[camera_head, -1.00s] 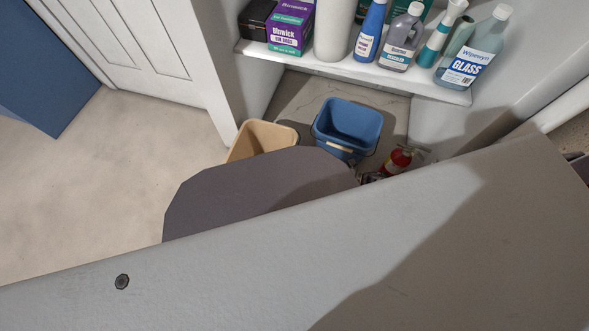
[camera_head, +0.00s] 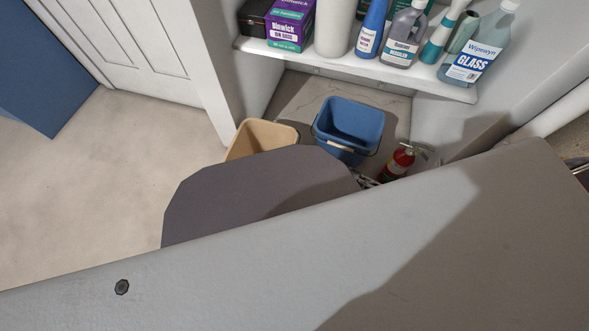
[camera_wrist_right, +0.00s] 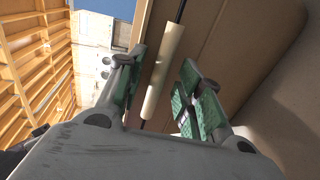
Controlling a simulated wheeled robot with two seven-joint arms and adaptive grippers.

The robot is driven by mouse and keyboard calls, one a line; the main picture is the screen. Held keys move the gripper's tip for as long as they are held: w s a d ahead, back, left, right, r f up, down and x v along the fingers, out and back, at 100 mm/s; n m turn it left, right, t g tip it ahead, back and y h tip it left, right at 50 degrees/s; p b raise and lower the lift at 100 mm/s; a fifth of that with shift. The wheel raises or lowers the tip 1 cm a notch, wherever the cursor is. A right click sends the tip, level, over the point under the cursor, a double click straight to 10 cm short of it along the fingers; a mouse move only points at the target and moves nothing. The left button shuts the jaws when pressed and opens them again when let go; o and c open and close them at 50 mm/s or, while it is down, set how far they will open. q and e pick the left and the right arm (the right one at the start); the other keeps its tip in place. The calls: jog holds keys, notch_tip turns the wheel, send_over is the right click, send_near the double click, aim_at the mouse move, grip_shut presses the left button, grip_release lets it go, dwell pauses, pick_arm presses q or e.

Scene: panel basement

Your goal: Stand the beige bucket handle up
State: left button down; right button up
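The beige bucket (camera_head: 262,137) stands on the floor in the head view; only its rim and upper inside show, the rest hidden behind my own body. In the right wrist view a pale cylindrical handle grip (camera_wrist_right: 164,68) on a dark wire runs between the fingers of my right gripper (camera_wrist_right: 163,95), in front of a brown-beige wall. The green-padded fingers are apart, with gaps on both sides of the grip. My left gripper is in neither view.
A blue bucket (camera_head: 350,124) with its own pale grip stands right of the beige one. A red fire extinguisher (camera_head: 397,162) is further right. A white shelf (camera_head: 350,70) with bottles and boxes hangs above. Open floor (camera_head: 120,165) lies to the left.

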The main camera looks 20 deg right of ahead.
jog(key=shift+c, duration=0.6)
grip_shut()
jog(key=shift+r, duration=0.1)
